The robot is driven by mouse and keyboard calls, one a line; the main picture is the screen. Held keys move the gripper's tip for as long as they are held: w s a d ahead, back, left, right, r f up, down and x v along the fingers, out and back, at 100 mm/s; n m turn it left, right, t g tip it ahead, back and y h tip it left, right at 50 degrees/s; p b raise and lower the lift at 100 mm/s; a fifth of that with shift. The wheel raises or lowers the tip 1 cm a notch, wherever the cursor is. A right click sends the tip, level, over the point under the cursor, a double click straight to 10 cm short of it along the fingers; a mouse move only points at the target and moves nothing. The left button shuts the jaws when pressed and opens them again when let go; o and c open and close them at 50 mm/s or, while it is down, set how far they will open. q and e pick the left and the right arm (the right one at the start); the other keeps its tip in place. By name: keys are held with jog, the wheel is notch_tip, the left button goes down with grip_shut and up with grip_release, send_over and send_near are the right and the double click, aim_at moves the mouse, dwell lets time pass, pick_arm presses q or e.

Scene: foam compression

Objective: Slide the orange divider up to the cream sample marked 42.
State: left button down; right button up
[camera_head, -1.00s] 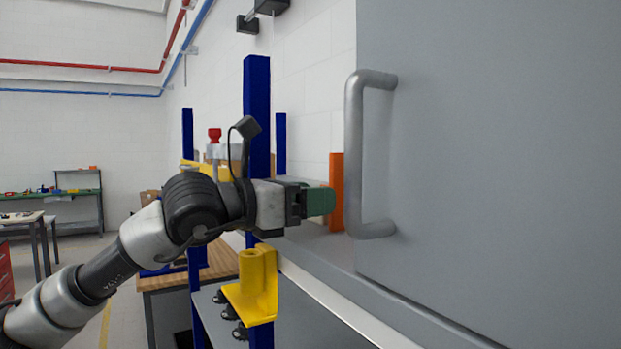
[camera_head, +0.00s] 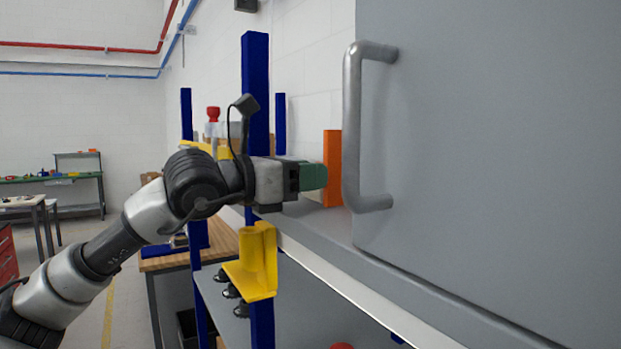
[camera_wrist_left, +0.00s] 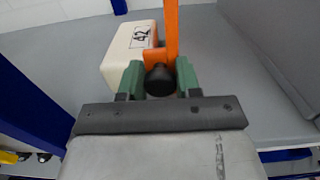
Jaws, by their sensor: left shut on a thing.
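The orange divider (camera_head: 332,165) stands upright on the grey shelf, just left of the door handle in the head view. In the left wrist view it shows as a tall orange plate (camera_wrist_left: 171,30) with an orange foot and a black knob (camera_wrist_left: 159,80). My left gripper (camera_head: 318,176) has green fingers, which show on either side of the knob in the wrist view (camera_wrist_left: 159,82); it is shut on the divider's knob. The cream sample marked 42 (camera_wrist_left: 120,55) lies directly left of the divider there. I cannot tell whether they touch. My right gripper is not in view.
A large grey cabinet door (camera_head: 490,130) with a metal handle (camera_head: 352,125) fills the right side. A blue post (camera_head: 256,90) with a yellow bracket (camera_head: 258,262) stands beside my left wrist. Bare grey shelf (camera_wrist_left: 225,60) lies right of the divider in the wrist view.

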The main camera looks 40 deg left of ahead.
pick_arm(q)
jog(key=shift+w+a, duration=0.2)
jog(key=shift+a, duration=0.5)
jog(key=c, duration=0.8)
grip_release()
jog(key=shift+s+f+b, duration=0.1)
jog(key=shift+s+b, duration=0.05)
jog(key=shift+b, duration=0.2)
jog(key=b+v, duration=0.1)
jog(key=b, duration=0.1)
jog(key=b+v, duration=0.1)
jog(key=v, duration=0.1)
jog(key=shift+f+b, duration=0.3)
jog(key=shift+b, duration=0.1)
jog(key=b+v, duration=0.1)
jog(key=v, duration=0.1)
jog(key=b+v, duration=0.2)
jog(key=v, duration=0.1)
jog(key=r+b+v, duration=0.1)
jog(key=v, duration=0.1)
jog(key=shift+s+b, duration=0.25)
jog(key=shift+b, duration=0.15)
